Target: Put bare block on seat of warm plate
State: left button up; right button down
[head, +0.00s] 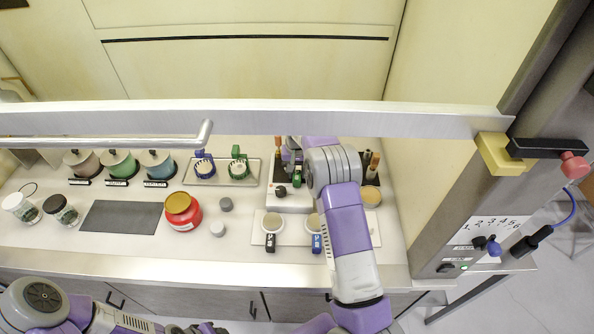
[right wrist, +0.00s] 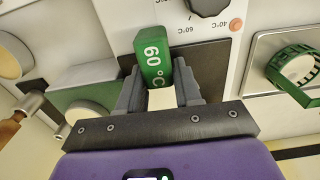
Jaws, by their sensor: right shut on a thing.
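My right gripper (right wrist: 160,92) is shut on a green block (right wrist: 153,58) marked 60 °C. A pale face shows between the fingers below the green; I cannot tell whether it is part of the same block. In the head view this gripper is mostly hidden by my right arm, over the back of the counter. The white warm plate unit (head: 284,199) with a dark knob stands just below it. Its knob (right wrist: 208,4) and a dark square surface show close to the block in the right wrist view. Only part of my left arm shows at the lower left; its jaws cannot be made out.
A tray (head: 222,183) with blue and green ring pieces is left of the unit. Two tagged round pieces (head: 273,222) stand in front. A red jar (head: 183,211), small grey cylinders (head: 226,204) and a dark mat (head: 121,217) lie left.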

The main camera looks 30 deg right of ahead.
jog(key=shift+f, duration=0.2)
jog(key=c, duration=0.7)
grip_release()
notch_tip(320, 180, up, 8)
jog(key=shift+f, duration=0.2)
